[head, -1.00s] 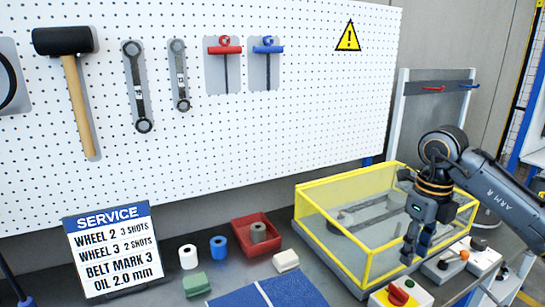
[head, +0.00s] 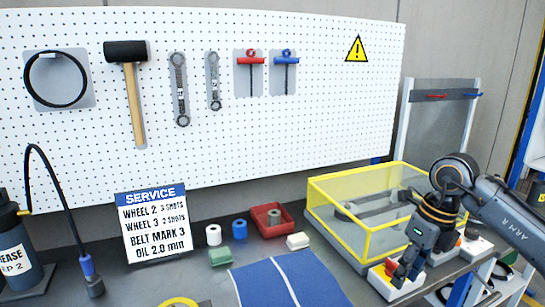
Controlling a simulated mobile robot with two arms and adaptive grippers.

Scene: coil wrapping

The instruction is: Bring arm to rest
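My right arm comes in from the right edge, with the label "ARM R" on its link. Its gripper (head: 404,277) points down at the front right of the bench. It overlaps the control box with the red knob (head: 391,268) in the picture and hides part of it. I cannot tell whether it touches the box. The fingers are dark and seen from the side, so their opening does not show clearly. No object shows in them. My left gripper is out of view.
A yellow-framed clear guard (head: 366,236) stands just behind the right gripper. A service sign (head: 154,226), a red tray (head: 262,228), small blocks and a blue mat (head: 285,279) lie leftward. A grease container (head: 14,250) with a hose stands far left. Tools hang on the pegboard (head: 330,125).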

